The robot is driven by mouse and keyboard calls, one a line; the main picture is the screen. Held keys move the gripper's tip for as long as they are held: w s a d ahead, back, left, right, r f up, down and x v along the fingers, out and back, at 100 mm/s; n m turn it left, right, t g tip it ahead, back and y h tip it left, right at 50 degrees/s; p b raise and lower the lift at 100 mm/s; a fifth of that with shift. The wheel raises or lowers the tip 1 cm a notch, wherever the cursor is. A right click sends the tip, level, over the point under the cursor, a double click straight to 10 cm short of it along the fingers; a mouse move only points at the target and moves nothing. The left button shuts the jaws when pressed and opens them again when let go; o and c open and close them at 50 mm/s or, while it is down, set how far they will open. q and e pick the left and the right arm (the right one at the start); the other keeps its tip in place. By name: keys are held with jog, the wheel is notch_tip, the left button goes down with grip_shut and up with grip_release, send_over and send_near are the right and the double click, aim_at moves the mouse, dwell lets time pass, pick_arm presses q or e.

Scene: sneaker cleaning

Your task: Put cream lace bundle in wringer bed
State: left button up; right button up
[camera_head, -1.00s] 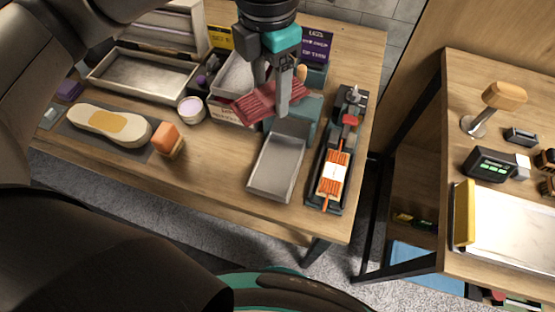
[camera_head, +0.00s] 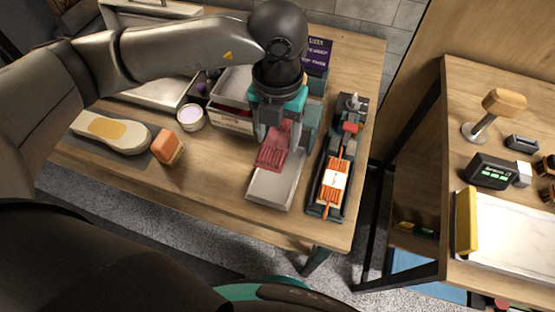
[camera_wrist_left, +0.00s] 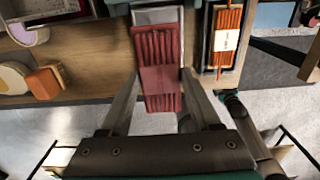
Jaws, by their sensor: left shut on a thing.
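My left gripper (camera_head: 277,143) is shut on a dark red, ridged lace bundle (camera_head: 273,152). The bundle also shows between the fingers in the left wrist view (camera_wrist_left: 158,60). It is over the back part of a grey metal tray bed (camera_head: 272,192) with a teal part behind it, which looks like the wringer bed. I cannot tell whether the bundle touches the bed. An orange bundle with a white band (camera_head: 334,178) lies in a dark narrow frame to the right. I see no clearly cream lace bundle. My right gripper is not in view.
Boxes and trays stand behind. A second table (camera_head: 445,80) is at the right, across a gap. Bare wood lies left of the bed.

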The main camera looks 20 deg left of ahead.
pick_arm(q)
notch_tip(320, 180, down, 9)
jog(key=shift+f+b, duration=0.1)
jog(key=shift+b, duration=0.3)
jog(key=shift+f+b, duration=0.6)
jog(key=o, duration=1.5)
jog(key=shift+r+p, duration=0.35)
notch_tip(320, 180, up, 13)
jog(key=shift+f+p, duration=0.2)
jog(key=shift+p, duration=0.75)
